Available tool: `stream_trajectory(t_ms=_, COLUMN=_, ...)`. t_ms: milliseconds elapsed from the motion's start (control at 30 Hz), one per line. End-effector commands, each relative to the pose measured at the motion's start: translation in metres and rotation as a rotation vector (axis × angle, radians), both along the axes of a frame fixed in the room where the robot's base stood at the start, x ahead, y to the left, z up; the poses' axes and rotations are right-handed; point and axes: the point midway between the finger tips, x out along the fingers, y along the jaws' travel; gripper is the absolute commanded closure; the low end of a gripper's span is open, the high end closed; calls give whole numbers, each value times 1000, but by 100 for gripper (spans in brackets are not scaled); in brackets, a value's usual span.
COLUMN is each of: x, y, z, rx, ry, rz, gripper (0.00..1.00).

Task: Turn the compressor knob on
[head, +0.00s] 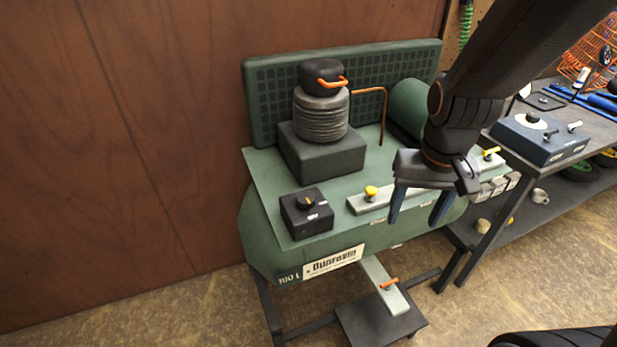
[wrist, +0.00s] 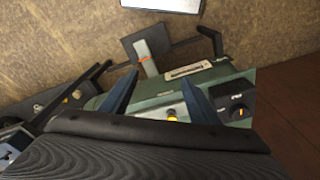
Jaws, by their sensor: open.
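The compressor (head: 300,250) is a green tank with a flat top, against the brown wall. A black switch box (head: 307,220) sits at its front left corner. On the box is a round black knob (head: 306,201) with a small orange mark. It also shows in the wrist view, where the knob (wrist: 238,113) is right of my fingers. My gripper (head: 414,212) is open and empty, pointing down over the right part of the compressor. It is well to the right of the knob and apart from it. The knob's exact setting is too small to read.
A yellow knob (head: 371,192) on a grey strip lies between the box and my gripper. A grey workbench (head: 510,160) with a blue box (head: 540,139) is at the right. The space above the switch box is clear.

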Motion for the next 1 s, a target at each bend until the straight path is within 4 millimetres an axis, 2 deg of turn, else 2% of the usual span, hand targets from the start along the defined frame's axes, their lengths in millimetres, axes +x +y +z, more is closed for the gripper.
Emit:
stream_trajectory(t_ms=167, x=52, y=69, z=11, rx=22, ry=40, rz=-148, gripper=45)
stream_trajectory(t_ms=233, x=70, y=103, z=14, rx=26, ry=56, rz=-224, gripper=45)
stream_trajectory(t_ms=400, x=95, y=178, z=18, rx=25, ry=88, rz=-382, gripper=45)
stream_trajectory(t_ms=500, x=100, y=205, z=19, rx=21, ry=99, rz=-445, gripper=45)
stream_trajectory(t_ms=600, x=102, y=218, z=17, rx=19, ry=104, rz=-477, gripper=45)
stream_trajectory(t_ms=733, x=102, y=221, z=7, rx=17, ry=106, rz=-488, gripper=45)
stream_trajectory(t_ms=1000, x=101, y=220, z=-33, rx=17, ry=106, rz=-487, gripper=45)
